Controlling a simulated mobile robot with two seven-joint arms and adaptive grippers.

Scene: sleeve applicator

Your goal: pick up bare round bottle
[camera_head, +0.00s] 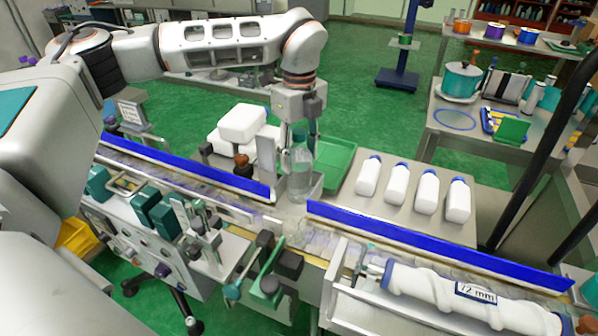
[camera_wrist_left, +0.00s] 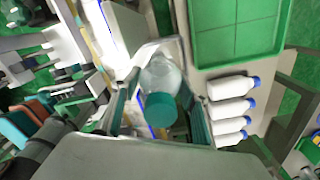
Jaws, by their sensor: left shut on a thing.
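The bare round bottle (camera_head: 300,172) is clear, unlabelled and upright at the gap between the blue conveyor rails. In the left wrist view its clear body (camera_wrist_left: 160,76) and teal cap (camera_wrist_left: 161,109) show between the fingers. My left gripper (camera_head: 294,182) reaches down from above and is shut on the bottle, with a finger at each side. Whether the bottle's base touches the surface below cannot be told. My right gripper is not in view.
Several white bottles with blue caps (camera_head: 397,184) stand to the right on a grey table. A green tray (camera_head: 334,166) lies behind the bottle. Blue rails (camera_head: 420,243) flank the gap. Dark clamps (camera_head: 288,264) stand in front. A white roll marked 72 mm (camera_head: 440,284) lies front right.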

